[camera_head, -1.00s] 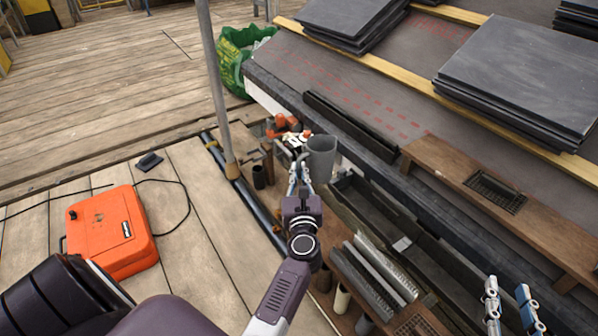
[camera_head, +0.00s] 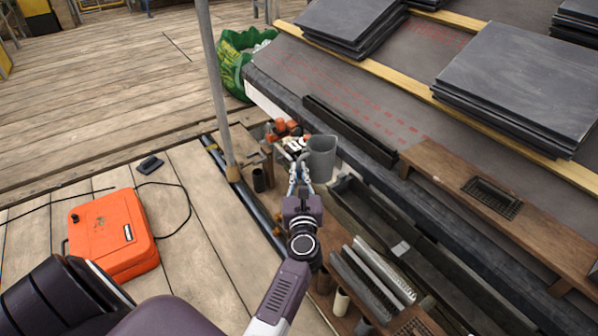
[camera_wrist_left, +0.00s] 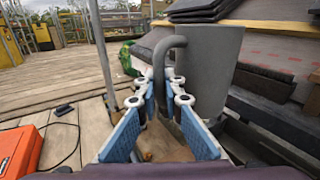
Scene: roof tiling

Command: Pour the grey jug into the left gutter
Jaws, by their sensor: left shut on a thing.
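The grey jug (camera_head: 320,158) is upright near the centre of the head view, by the upper-left end of the gutter. It fills the upper middle of the left wrist view (camera_wrist_left: 208,75), with its curved handle (camera_wrist_left: 165,50) towards me. My left gripper (camera_head: 300,178) is shut on the handle; its blue fingers (camera_wrist_left: 160,95) show on both sides of it. The dark left gutter (camera_head: 365,205) runs along the roof's lower edge, to the right of my left gripper. A light grey joint (camera_head: 401,248) lies along the channel. The jug's inside is not clear. My right gripper is out of view.
Orange and white items (camera_head: 288,132) sit behind the jug. A grey pole (camera_head: 219,90) stands to the left. Slate stacks (camera_head: 525,75) and a wooden plank (camera_head: 440,170) lie on the roof.

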